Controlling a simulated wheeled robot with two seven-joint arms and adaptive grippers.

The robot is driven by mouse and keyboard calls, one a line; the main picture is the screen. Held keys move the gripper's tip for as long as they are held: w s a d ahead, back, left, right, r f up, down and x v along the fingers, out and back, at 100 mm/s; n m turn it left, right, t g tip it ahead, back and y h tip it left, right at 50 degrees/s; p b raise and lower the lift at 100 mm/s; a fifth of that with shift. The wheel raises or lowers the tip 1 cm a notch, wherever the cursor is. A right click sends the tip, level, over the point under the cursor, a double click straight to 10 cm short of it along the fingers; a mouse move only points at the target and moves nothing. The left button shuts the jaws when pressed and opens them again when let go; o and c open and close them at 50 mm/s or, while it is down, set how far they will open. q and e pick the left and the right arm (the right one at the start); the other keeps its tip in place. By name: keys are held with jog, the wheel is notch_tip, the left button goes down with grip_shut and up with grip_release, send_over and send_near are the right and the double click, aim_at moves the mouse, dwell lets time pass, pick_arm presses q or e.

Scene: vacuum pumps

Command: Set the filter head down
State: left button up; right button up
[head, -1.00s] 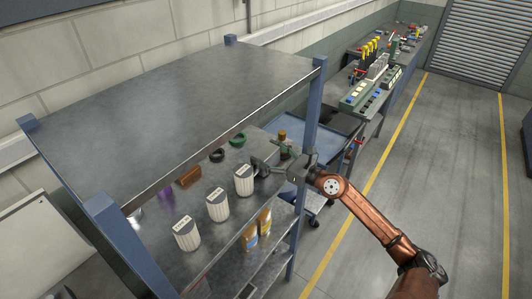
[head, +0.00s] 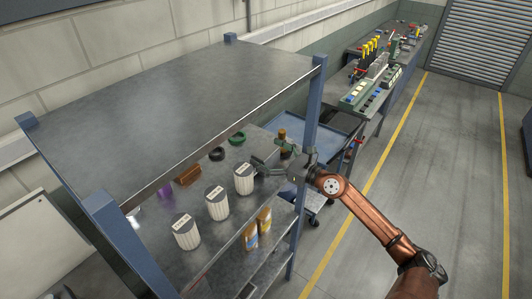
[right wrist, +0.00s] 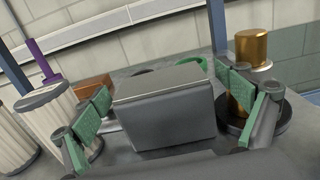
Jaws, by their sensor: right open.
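My right gripper (head: 274,155) is over the right end of the shelf below the top board; its fingers are apart. In the right wrist view the two green-padded fingers (right wrist: 165,105) stand wide apart. A brass cylinder on a dark round base, which looks like the filter head (right wrist: 252,47), stands upright on the shelf surface behind the right finger, which hides part of it. Its brass top also shows in the head view (head: 282,133), just beyond the fingers. I cannot tell whether a finger touches it. My left gripper is not in view.
Three white ribbed canisters (head: 217,205) stand in a row on the shelf (head: 212,175). Behind them are a brown block (head: 188,175), a black ring (head: 217,154) and a green ring (head: 237,139). A blue post (head: 312,105) rises close to my right gripper.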

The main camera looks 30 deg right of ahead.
jog(key=shift+s, duration=0.15)
jog(key=v, duration=1.1)
jog(key=shift+s+d, duration=0.2)
jog(key=shift+s, duration=0.15)
jog(key=shift+c, duration=0.6)
grip_shut()
dwell(0.4)
dwell(1.2)
